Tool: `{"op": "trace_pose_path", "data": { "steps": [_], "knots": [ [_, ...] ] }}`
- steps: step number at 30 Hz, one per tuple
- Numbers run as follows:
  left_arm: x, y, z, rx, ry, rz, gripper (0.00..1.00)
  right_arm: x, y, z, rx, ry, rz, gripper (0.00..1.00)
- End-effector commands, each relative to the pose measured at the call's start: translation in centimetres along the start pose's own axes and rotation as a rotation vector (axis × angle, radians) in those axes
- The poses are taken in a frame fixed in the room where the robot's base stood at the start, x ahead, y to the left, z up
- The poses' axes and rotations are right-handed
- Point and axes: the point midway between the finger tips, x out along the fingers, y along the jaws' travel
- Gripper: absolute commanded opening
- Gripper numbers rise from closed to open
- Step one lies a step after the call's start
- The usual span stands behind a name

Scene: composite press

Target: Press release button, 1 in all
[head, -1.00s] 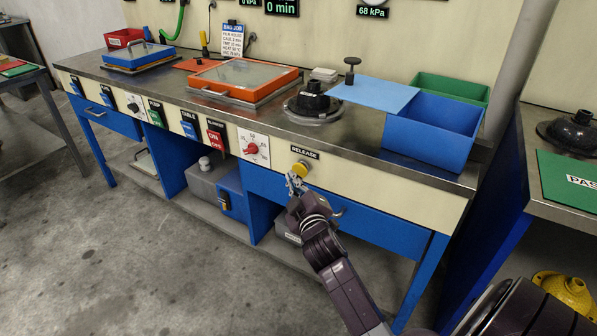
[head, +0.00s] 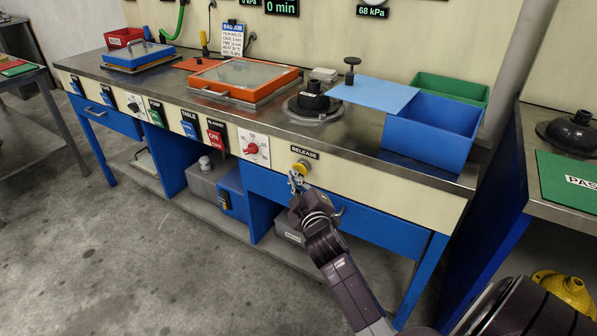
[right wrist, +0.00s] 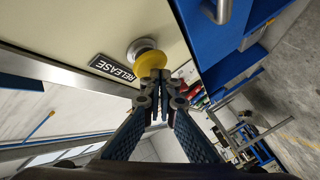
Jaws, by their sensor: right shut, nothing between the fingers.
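My left gripper is not in view.
A red dial (head: 252,149) and several labelled switches line the panel to the left. A blue drawer front (head: 370,215) runs below the button. On the benchtop stand a blue bin (head: 425,135) and an orange frame (head: 245,77). Open floor lies in front.

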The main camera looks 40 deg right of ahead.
Motion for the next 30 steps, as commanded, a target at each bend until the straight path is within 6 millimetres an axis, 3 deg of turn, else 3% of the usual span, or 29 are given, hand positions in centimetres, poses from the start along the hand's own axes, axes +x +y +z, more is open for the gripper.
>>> {"op": "trace_pose_path", "data": {
  "steps": [30],
  "knots": [
    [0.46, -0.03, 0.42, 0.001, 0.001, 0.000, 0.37, 0.71, 0.54, 0.55, 0.000, -0.001, 0.001, 0.00]
  ]
}}
